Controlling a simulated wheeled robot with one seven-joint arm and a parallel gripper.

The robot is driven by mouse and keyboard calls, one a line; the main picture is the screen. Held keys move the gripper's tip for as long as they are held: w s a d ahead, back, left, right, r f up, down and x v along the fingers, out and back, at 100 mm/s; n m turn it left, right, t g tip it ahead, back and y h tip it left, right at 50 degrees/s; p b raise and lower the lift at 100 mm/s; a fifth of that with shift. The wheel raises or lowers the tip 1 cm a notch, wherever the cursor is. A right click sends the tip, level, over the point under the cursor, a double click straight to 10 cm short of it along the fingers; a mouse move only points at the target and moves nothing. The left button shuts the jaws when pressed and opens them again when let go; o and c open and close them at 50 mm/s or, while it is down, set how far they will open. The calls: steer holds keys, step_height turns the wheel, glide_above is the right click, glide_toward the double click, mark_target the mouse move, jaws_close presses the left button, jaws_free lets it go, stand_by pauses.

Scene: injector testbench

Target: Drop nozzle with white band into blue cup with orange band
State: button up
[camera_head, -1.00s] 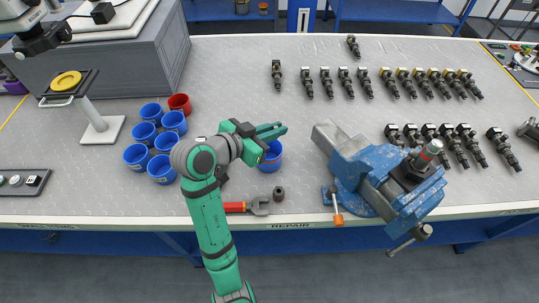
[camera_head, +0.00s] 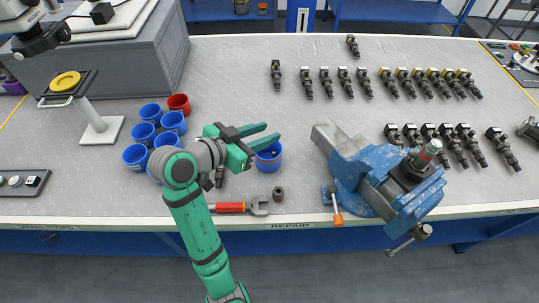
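The blue cup with the orange band (camera_head: 268,160) stands upright on the bench, left of the vise. A small dark spot shows inside its mouth; I cannot tell what it is. My gripper (camera_head: 273,132) is beside and just above the cup's far-left rim, with its two green fingers apart and nothing visible between them. I cannot make out a nozzle with a white band.
Several blue cups (camera_head: 135,155) and a red cup (camera_head: 179,103) stand left of my arm. A blue vise (camera_head: 385,175) is right of the banded cup. A red-handled wrench (camera_head: 232,207) and a small dark nut (camera_head: 278,193) lie near the front edge.

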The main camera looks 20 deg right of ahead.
steer(key=v, duration=0.6)
steer(key=shift+a, duration=0.2)
